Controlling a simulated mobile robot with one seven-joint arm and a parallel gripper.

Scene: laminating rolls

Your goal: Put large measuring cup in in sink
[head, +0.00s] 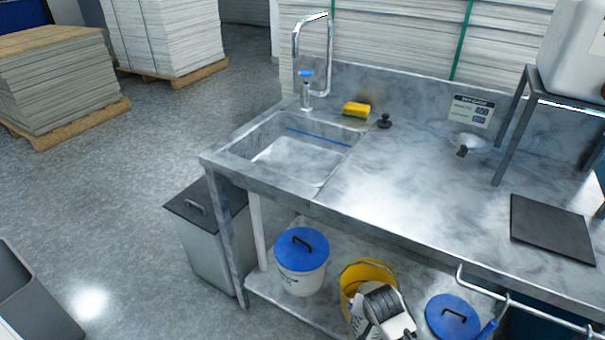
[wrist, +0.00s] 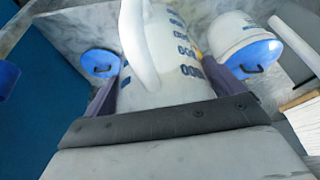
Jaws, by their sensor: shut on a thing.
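My gripper (wrist: 165,88) is shut on the large measuring cup (wrist: 172,50), white with blue printed marks and a white handle. The fingers are at its two sides in the wrist view. In the head view my gripper (head: 380,302) is low, in front of the counter's front edge, by the lower shelf. The cup's base is hidden. The sink (head: 300,160) is a metal basin at the counter's left end, above and left of my gripper.
A white bucket with a blue lid (head: 301,246) stands left of my gripper, and another blue lid (head: 453,316) is at right. A rail (head: 520,306) runs along the counter front. A tap (head: 308,92), yellow sponge (head: 356,109) and black mat (head: 550,229) are above. The mid-counter is clear.

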